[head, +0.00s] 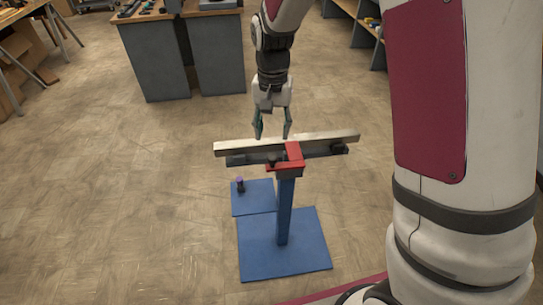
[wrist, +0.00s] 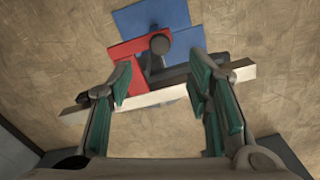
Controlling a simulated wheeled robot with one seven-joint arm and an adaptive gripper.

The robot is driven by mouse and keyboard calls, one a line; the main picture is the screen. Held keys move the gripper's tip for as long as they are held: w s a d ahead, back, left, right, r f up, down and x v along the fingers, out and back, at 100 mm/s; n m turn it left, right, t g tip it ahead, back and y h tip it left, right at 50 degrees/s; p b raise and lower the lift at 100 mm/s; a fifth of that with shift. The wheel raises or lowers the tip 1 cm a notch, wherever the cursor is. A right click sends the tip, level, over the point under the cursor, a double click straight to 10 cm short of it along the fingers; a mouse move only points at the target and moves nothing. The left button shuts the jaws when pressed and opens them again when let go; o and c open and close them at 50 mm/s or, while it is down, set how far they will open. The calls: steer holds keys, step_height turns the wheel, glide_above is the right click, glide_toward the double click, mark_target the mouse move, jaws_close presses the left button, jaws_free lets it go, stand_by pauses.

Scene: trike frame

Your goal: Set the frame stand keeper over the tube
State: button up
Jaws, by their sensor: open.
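A pale metal tube (head: 240,147) lies level across dark supports (head: 325,149) on top of a blue stand (head: 284,210). The red keeper (head: 294,152) is an angled piece at the post's top, beside a dark knob (head: 272,159). In the wrist view the keeper (wrist: 127,56) reaches toward the tube (wrist: 158,97); I cannot tell how far it overlaps the tube. My gripper (head: 272,136) points down just above and behind the tube, open and empty. In the wrist view the fingers (wrist: 160,88) are spread, with the tube passing between and below them.
The stand has a blue base plate (head: 285,260) on the floor. A smaller blue plate (head: 255,204) beside it carries a dark peg with a purple top (head: 240,184). Grey workbenches (head: 155,62) stand behind at left. Open floor lies around the stand.

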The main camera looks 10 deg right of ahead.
mark_target(272, 157)
step_height(272, 157, down, 11)
steer(key=shift+f, duration=0.2)
stand_by(0.3)
jaws_close()
